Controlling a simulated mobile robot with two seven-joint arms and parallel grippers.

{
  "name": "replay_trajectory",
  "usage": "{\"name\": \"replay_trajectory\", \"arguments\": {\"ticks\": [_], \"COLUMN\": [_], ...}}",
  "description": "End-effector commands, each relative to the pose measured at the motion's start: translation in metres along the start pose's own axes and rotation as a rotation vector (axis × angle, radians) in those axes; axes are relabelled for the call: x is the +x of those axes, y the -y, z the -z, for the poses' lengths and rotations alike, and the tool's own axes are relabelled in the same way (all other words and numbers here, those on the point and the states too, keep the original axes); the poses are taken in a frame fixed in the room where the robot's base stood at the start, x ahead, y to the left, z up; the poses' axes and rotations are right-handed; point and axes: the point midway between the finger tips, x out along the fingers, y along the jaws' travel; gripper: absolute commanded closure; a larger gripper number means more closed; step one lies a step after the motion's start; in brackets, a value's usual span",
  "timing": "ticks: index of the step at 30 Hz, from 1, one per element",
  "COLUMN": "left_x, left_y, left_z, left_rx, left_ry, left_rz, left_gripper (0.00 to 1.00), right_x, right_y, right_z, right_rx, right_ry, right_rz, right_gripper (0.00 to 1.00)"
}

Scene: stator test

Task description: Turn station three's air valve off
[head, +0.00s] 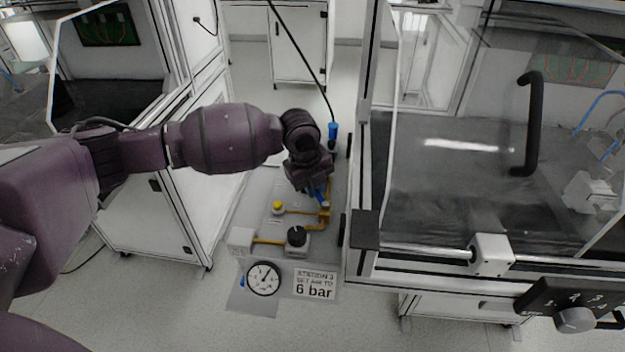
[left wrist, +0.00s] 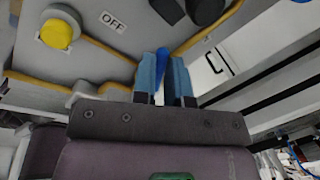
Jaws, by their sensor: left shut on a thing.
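The station three panel (head: 262,215) is a grey board on the floor side of the aisle, with yellow pipe on it. My left gripper (head: 319,195) reaches down to the pipe's right end. In the left wrist view, its light blue fingers (left wrist: 164,80) are shut on the blue valve handle (left wrist: 160,60), one on each side. An OFF label (left wrist: 112,21) shows left of the fingers; the handle is apart from it. The fingers hide most of the handle and the valve body. My right gripper is not in view.
The panel bears a yellow button (head: 278,207), a black knob (head: 297,236), a round gauge (head: 263,279) and a "6 bar" sign (head: 315,284). A glazed cabinet (head: 440,160) stands close on the right. A white cabinet (head: 165,205) stands left. A black hose with a blue connector (head: 333,130) hangs behind.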

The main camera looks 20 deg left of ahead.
Motion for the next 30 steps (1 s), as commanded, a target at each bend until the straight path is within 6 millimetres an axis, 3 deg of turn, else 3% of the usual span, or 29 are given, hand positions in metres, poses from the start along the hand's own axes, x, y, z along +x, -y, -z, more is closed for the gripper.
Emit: {"name": "replay_trajectory", "arguments": {"ticks": [1,17,30], "left_x": [-0.012,-0.013,-0.01], "left_y": [0.0,-0.022,-0.034], "left_z": [0.001,0.01,0.02], "left_rx": [-0.044,-0.536,-0.839], "left_ry": [0.014,0.108,0.167], "left_rz": [0.008,0.005,-0.001], "left_gripper": [1.0,1.0,1.0], "right_x": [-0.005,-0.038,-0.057], "right_y": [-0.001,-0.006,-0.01], "right_z": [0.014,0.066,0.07], "right_rx": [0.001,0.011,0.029], "right_ry": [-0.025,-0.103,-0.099], "right_rz": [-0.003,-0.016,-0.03], "right_gripper": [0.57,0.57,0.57]}}
